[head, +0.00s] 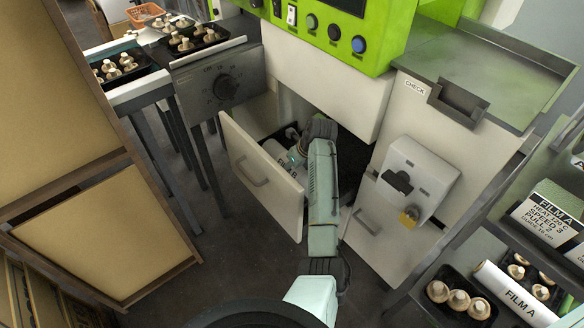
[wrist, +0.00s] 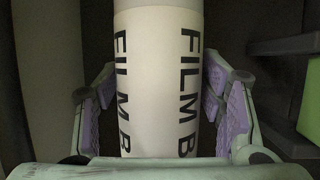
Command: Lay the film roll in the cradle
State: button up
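A white film roll (head: 283,155) lettered FILM B lies in the opening behind a pulled-out white front (head: 262,178) at the machine's base. In the wrist view the FILM B roll (wrist: 158,85) runs lengthwise between the two fingers of my gripper (wrist: 160,100). The purple finger pads flank it closely; whether both press on it is unclear. In the head view my gripper (head: 298,155) is over the roll, partly hidden by my arm. A second roll, FILM A (head: 512,292), lies on the right shelf. I cannot make out the cradle for certain.
The green-and-white machine (head: 310,62) with knobs overhangs the opening. A white unit with a yellow padlock (head: 409,215) stands on the right. Trays of mushrooms (head: 458,298) sit on the right shelf (head: 484,238). Wooden panels (head: 100,225) stand at left. Open floor lies left of the pulled-out front.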

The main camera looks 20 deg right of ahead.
jog(key=o, duration=0.3)
jog(key=shift+f, duration=0.1)
jog(key=v, duration=1.2)
jog(key=shift+a, duration=0.1)
